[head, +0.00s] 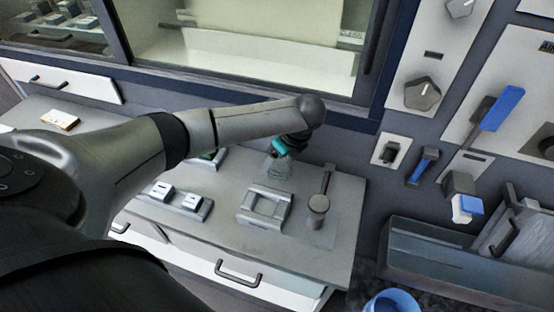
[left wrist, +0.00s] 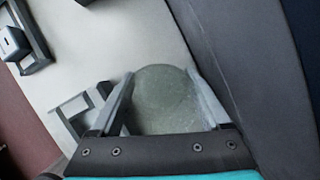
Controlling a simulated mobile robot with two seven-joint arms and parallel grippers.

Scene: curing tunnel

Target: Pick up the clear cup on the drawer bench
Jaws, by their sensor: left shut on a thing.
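The clear cup (head: 279,170) stands on the drawer bench (head: 232,180) near its back edge, below the end of my left arm. It is see-through and faint in the head view. In the left wrist view the cup (left wrist: 168,100) fills the space between the two fingers of my left gripper (left wrist: 165,98), which is shut on it. In the head view my left gripper (head: 284,152) is mostly hidden by the wrist. I cannot tell whether the cup touches the bench top. My right gripper is not in view.
On the bench, a grey frame-like fixture (head: 264,208) and a post with a round knob (head: 318,204) stand in front of the cup. A small block holder (head: 176,199) lies left. A wall panel with knobs and blue-handled switches (head: 497,108) is at the right, above a trough (head: 440,258).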

